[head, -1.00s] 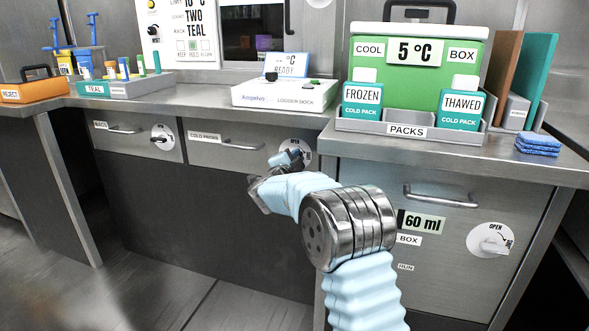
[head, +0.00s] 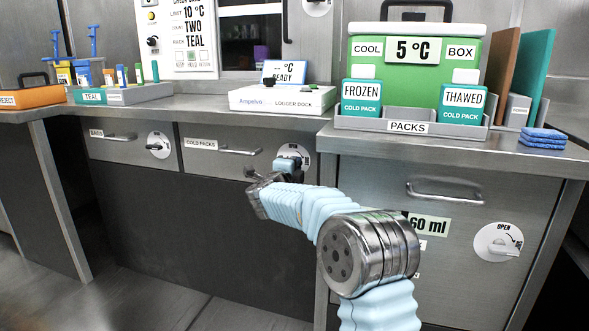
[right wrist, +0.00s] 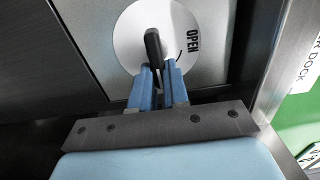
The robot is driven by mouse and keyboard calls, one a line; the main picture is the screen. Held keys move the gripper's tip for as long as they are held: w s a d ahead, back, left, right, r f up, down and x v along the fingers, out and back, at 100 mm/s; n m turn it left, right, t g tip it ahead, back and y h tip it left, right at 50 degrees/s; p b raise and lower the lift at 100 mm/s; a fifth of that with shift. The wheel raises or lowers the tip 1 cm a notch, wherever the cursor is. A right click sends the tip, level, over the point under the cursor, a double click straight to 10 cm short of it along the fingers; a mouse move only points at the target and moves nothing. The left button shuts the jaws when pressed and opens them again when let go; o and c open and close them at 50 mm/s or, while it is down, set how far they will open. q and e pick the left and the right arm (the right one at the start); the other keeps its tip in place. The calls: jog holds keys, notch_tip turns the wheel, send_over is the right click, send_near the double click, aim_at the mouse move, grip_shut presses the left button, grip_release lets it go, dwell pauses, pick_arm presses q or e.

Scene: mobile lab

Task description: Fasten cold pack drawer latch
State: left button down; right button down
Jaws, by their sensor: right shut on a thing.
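The cold packs drawer (head: 222,163) is in the left bench front, looks closed, and has a bar handle (head: 240,152). Its latch is a white round plate marked OPEN (head: 305,158), with a dark lever (right wrist: 153,48) in the right wrist view. The lever stands near upright in that view, beside the word OPEN. My right gripper (head: 290,163) is at this latch, and its blue fingers (right wrist: 160,75) are shut on the lever. The gripper hides most of the plate in the head view. My left gripper is in neither view.
A bags drawer (head: 115,148) with its own latch (head: 158,145) is at the left. A box door (head: 440,195) with another latch (head: 498,242) is at the right. A logger dock (head: 283,98) and packs tray (head: 410,126) stand on the bench above.

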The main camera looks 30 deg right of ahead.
jog(key=c, duration=1.1)
grip_release()
jog(key=v, duration=1.3)
jog(key=shift+s+a+p, duration=0.25)
jog(key=shift+s+p, duration=0.05)
